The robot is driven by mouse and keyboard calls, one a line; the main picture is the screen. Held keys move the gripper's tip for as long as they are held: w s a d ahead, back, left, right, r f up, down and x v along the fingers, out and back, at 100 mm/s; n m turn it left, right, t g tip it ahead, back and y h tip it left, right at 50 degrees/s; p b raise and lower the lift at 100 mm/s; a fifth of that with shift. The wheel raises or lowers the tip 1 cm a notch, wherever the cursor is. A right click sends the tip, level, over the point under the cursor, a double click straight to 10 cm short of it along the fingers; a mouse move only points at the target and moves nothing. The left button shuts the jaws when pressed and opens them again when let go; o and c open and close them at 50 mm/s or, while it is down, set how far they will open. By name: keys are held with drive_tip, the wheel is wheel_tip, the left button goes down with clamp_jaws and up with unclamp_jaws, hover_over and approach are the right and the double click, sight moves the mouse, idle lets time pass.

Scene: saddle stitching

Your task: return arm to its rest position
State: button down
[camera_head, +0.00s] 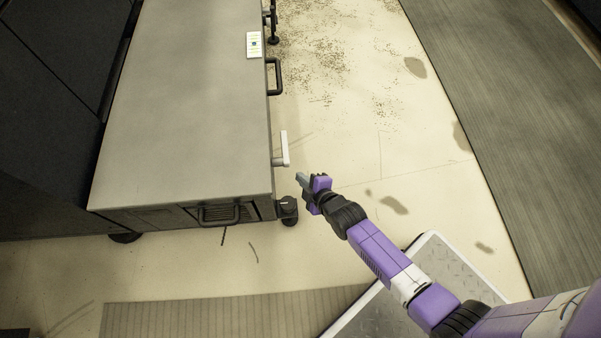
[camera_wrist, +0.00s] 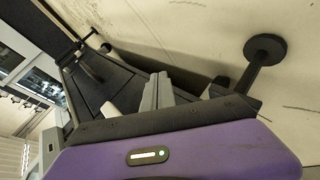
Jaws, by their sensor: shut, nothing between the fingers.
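My gripper (camera_head: 302,181) is at the end of my purple arm, just right of the near right corner of a grey machine cabinet. In the head view it is apart from the cabinet, over the floor. In the wrist view the grey fingers (camera_wrist: 156,92) are together with nothing seen between them. My arm reaches from the lower right of the head view toward the middle.
The grey cabinet (camera_head: 190,90) has a black side handle (camera_head: 275,76), a white bracket (camera_head: 283,150) near my gripper and a black foot (camera_head: 288,210). A ribbed grey mat (camera_head: 510,130) lies at right. Another mat (camera_head: 210,318) lies in front. The floor between has dark stains.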

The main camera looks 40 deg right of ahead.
drive_tip(key=shift+s+f, duration=0.25)
drive_tip(key=shift+s, duration=0.15)
drive_tip(key=shift+s, duration=0.1)
